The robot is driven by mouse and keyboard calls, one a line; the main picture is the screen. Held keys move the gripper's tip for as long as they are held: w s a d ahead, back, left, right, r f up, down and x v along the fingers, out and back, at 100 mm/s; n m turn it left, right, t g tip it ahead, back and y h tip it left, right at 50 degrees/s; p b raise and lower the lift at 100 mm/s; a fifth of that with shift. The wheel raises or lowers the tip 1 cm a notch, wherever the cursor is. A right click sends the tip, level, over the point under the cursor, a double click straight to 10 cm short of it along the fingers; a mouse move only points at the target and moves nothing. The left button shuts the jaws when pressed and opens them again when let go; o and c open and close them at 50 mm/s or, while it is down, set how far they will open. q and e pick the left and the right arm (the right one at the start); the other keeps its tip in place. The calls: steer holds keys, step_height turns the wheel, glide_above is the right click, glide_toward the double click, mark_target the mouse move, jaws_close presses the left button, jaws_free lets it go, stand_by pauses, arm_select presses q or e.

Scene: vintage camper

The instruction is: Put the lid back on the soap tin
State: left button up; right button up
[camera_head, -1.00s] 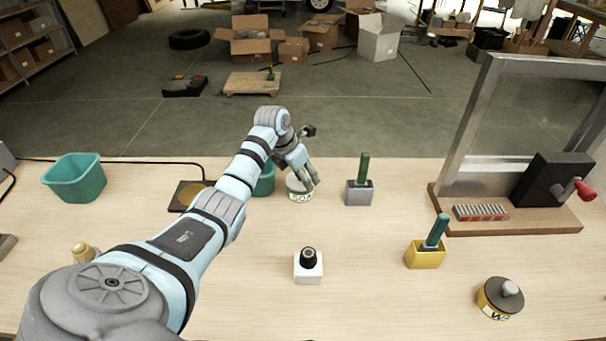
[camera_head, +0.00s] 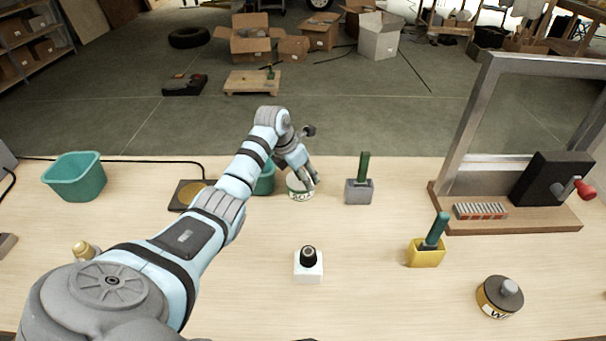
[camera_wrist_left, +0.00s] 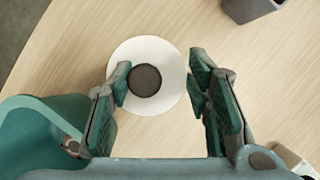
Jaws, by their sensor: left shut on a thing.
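The soap tin (camera_head: 299,195), pale with a green-lettered label, stands upright on the workbench near its back edge. My left gripper (camera_head: 310,180) is over it, its fingers reaching down at the tin's top and partly hiding it. In the left wrist view the lid (camera_wrist_left: 168,62) is a white disc with a dark round knob (camera_wrist_left: 145,80). The fingers of my left gripper (camera_wrist_left: 157,88) are on both sides of the knob, shut on the lid. I cannot tell whether the lid is fully seated on the tin. My right gripper is out of view.
A teal bin (camera_head: 264,181) stands close left of the tin, partly behind my arm. A grey holder with a green handle (camera_head: 359,192) is to the right. A white block with a black knob (camera_head: 308,267) stands in front. Bare bench lies between them.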

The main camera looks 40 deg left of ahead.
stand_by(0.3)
arm_select(q)
steer(key=o, duration=1.7)
step_height(320, 180, up, 7)
steer(key=p, duration=0.6)
steer(key=shift+r, duration=0.1)
steer(key=shift+c, duration=0.3)
jaws_close()
